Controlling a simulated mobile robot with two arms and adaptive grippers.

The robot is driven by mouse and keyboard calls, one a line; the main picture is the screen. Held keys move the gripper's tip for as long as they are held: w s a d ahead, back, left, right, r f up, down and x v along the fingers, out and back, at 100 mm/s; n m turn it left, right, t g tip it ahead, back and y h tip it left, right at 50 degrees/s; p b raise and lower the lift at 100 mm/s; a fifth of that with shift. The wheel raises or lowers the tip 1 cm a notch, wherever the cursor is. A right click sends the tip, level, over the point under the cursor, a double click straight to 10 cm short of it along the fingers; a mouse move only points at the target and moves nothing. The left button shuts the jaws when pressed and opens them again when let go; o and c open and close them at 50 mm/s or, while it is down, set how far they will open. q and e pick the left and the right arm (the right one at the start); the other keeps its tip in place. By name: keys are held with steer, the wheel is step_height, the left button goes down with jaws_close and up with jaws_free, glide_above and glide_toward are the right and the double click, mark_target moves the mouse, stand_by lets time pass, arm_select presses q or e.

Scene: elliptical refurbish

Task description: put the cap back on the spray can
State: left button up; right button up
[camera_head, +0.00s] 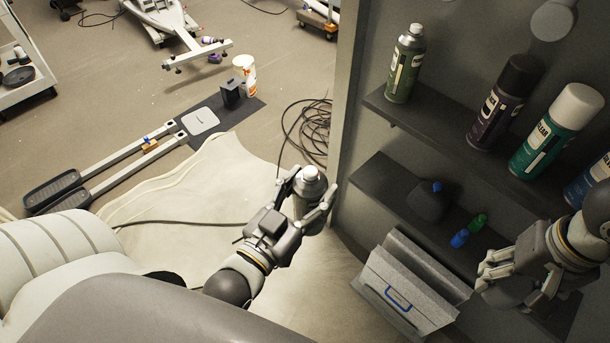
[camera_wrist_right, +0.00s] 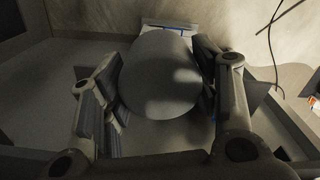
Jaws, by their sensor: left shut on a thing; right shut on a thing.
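An uncapped spray can (camera_head: 310,183) with a silver top and a small white nozzle is held roughly upright by my left gripper (camera_head: 313,194). The gripper's fingers close around its body, in front of the shelf unit. My right gripper (camera_head: 490,277) is at the lower right, in front of the lower shelves and well apart from the can. In the right wrist view, its fingers are shut on a smooth, rounded grey cap (camera_wrist_right: 160,75).
The upper shelf (camera_head: 440,132) bears a green can (camera_head: 406,65), a black-capped can (camera_head: 505,100), a white-capped can (camera_head: 556,130) and a blue can (camera_head: 588,184). Small blue (camera_head: 459,239) and green (camera_head: 477,222) items lie lower. A grey box (camera_head: 405,290) stands below. Cable (camera_head: 305,130) lies on the floor.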

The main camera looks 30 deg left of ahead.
arm_select(q)
steer(key=w+d+m+g+h, duration=0.4)
steer(key=d+h, duration=0.5)
steer(key=d, duration=0.3)
steer(key=w+m, duration=0.1)
steer(key=m, duration=0.1)
steer(key=shift+r+m+h, duration=0.4)
arm_select(e)
steer(key=shift+a, duration=0.1)
steer(key=w+a+r+n, duration=0.3)
steer(key=a+r, duration=0.4)
steer(key=a, duration=0.5)
steer(key=w+a+r+n, duration=0.3)
steer(key=a+r, duration=0.4)
steer(key=a, duration=0.4)
steer(key=shift+w+a, duration=0.15)
steer(key=shift+a, duration=0.25)
arm_select(q)
steer(key=shift+w, duration=0.1)
arm_select(e)
steer(key=shift+f, duration=2)
